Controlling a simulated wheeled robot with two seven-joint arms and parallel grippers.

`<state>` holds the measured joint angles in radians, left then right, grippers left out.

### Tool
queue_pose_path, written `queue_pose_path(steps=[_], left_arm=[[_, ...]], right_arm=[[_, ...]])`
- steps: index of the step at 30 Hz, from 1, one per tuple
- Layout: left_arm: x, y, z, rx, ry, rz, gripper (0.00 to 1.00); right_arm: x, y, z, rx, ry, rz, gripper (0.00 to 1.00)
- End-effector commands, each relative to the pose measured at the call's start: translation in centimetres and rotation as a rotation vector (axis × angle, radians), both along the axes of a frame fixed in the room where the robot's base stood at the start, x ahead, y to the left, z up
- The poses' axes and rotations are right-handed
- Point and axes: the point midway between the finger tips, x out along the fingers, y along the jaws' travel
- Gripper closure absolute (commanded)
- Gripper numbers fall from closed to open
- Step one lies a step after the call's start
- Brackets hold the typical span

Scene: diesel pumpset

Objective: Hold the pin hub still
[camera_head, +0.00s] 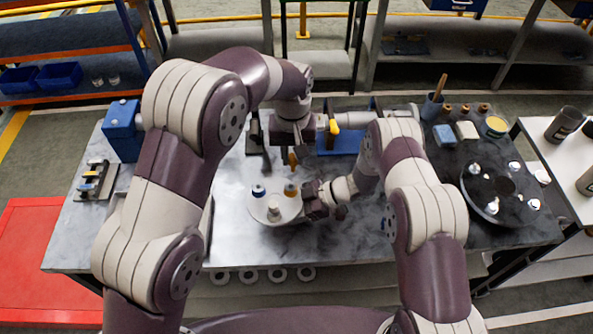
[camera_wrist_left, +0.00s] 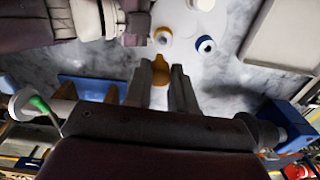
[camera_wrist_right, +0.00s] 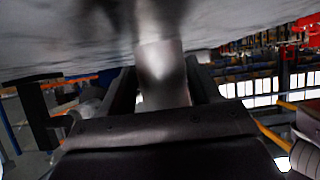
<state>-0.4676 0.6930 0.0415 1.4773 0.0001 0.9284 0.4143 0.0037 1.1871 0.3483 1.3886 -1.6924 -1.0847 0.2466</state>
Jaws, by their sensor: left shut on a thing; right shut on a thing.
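The pin hub (camera_head: 268,212) is a pale round disc on the grey table, with an orange-ringed pin (camera_head: 291,190), a blue-ringed pin (camera_head: 258,190) and a plain pale pin standing on it. It also shows at the top of the left wrist view (camera_wrist_left: 180,18). My right gripper (camera_head: 309,200) is at the hub's right edge; in the right wrist view its fingers are shut on a smooth grey cylindrical part (camera_wrist_right: 165,75), apparently the hub's. My left gripper (camera_wrist_left: 168,72), pointing down behind the hub, is shut on a small orange piece (camera_wrist_left: 161,64), above the table.
A blue box (camera_head: 122,132) stands at the back left, near a small rack (camera_head: 95,180). A black round plate (camera_head: 475,205) with several pale knobs is on the right. A cup (camera_head: 432,106) and sponges stand behind it. Bare table lies left of the hub.

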Motion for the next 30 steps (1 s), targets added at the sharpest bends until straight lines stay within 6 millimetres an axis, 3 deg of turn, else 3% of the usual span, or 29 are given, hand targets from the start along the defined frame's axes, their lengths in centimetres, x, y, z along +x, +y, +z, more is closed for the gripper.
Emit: queue_pose_path(steps=[10,24,30], left_arm=[[0.0,0.7,0.4,0.001,0.002,0.010,1.00],[0.0,0.6,-4.4,0.001,0.002,0.010,1.00],[0.0,0.6,-5.2,0.000,0.001,0.010,1.00]], right_arm=[[0.0,0.0,0.0,0.000,0.000,-0.001,1.00],[0.1,0.0,0.0,0.000,0.000,-0.001,1.00],[0.1,0.0,0.0,0.000,-0.001,-0.002,1.00]])
